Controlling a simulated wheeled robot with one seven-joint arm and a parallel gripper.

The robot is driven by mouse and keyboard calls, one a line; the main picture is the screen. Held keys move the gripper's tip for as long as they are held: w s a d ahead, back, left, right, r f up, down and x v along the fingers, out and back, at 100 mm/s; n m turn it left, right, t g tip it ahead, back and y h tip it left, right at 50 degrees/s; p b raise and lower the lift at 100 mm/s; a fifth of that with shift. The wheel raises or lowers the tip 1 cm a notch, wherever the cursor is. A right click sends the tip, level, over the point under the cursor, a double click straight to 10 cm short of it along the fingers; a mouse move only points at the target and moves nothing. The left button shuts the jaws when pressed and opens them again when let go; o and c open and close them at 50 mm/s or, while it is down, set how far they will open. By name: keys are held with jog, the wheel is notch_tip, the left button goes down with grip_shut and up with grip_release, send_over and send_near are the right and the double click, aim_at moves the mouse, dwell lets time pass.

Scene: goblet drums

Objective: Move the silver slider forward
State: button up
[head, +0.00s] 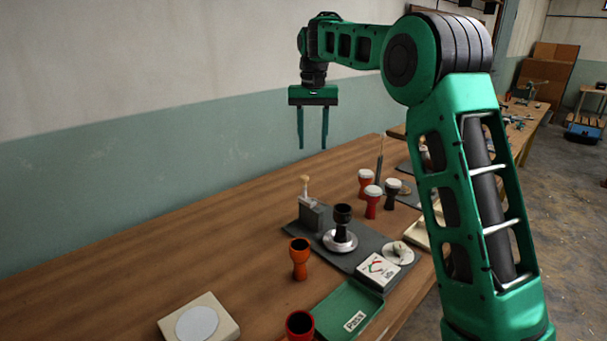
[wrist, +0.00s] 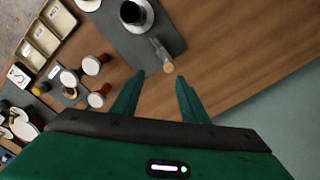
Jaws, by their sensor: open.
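A silver piece with a pale wooden knob (head: 305,186), which looks like the slider, stands on a grey block (head: 318,217) at the left end of a dark grey base plate. In the wrist view the silver slider (wrist: 160,50) lies just beyond my fingertips, its round knob nearest to them. My gripper (head: 312,146) is open and empty, pointing down, well above the table and the slider. In the wrist view its two fingers (wrist: 160,77) are apart with bare table between them. A black goblet drum (head: 342,214) stands on a white disc beside the slider's block.
Orange (head: 300,258) and red-black (head: 299,325) drums stand in front, near a green tray marked PASS (head: 352,315) and a dial gauge (head: 378,269). Several white-topped drums (head: 373,200) stand at the right. A cream box (head: 199,323) is at front left. The table's left side is mostly clear.

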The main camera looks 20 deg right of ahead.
aim_at(305, 177)
jog(key=f, duration=0.3)
jog(key=w+a+f, duration=0.1)
jog(key=f, duration=0.7)
jog(key=shift+w+a+f, duration=0.1)
jog(key=shift+w+a, duration=0.2)
jog(key=shift+a, duration=0.1)
grip_shut()
